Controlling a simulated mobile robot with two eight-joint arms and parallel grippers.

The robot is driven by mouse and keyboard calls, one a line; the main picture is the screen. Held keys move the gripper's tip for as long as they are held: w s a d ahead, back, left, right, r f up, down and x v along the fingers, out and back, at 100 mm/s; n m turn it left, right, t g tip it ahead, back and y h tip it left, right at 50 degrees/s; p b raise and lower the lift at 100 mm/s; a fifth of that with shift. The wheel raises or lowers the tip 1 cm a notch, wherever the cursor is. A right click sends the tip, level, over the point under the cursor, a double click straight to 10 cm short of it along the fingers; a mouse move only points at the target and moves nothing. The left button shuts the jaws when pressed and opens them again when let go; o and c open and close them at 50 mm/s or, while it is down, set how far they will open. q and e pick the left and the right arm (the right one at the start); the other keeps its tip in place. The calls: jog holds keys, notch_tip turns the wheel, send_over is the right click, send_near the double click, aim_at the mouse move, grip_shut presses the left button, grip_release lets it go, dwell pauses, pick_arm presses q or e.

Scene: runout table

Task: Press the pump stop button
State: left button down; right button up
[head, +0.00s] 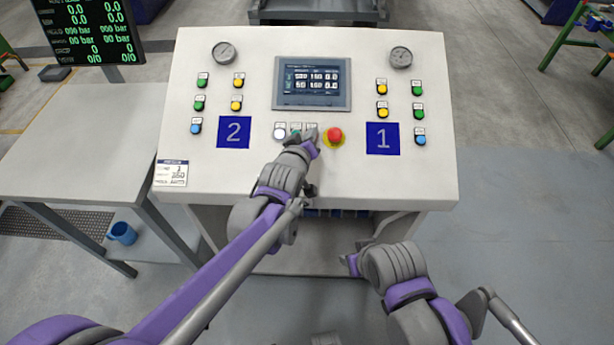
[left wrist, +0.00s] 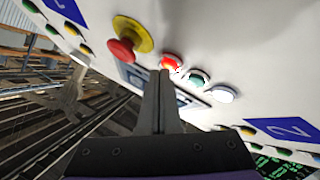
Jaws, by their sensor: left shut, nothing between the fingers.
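A small red button (left wrist: 171,61) sits in a row with a green button (left wrist: 194,78) and a white button (left wrist: 222,95) on the sloped console panel (head: 200,75). The labels are too small to read. In the head view my left gripper (head: 314,142) covers the red button's place at the row's right end. The left gripper is shut and empty. In the left wrist view its fingertips (left wrist: 162,74) are at the red button's lower edge; whether they touch cannot be told. My right gripper (head: 350,263) hangs low in front of the console, apart from it.
A red mushroom button on a yellow base (head: 335,136) stands out just right of the left gripper; it also shows in the left wrist view (left wrist: 122,50). A screen (head: 312,82) is above the row. A side table (head: 80,140) stands left, with a blue mug (head: 122,233) below.

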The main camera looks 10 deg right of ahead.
pick_arm(q)
jog(key=shift+s+a+r+p, duration=0.1)
jog(key=shift+s+r+p, duration=0.15)
jog(key=shift+r+p, duration=0.3)
jog(key=shift+r, duration=0.2)
jog(key=r+p, duration=0.1)
jog(key=s+r+p, duration=0.1)
jog(key=r, duration=0.1)
jog(key=s+r+p, duration=0.1)
jog(key=r+p, duration=0.1)
jog(key=shift+s+a+r, duration=0.15)
jog(key=shift+s+a, duration=0.05)
jog(key=shift+a, duration=0.15)
jog(key=shift+s, duration=0.1)
jog(key=shift+a, duration=0.1)
dwell(0.6)
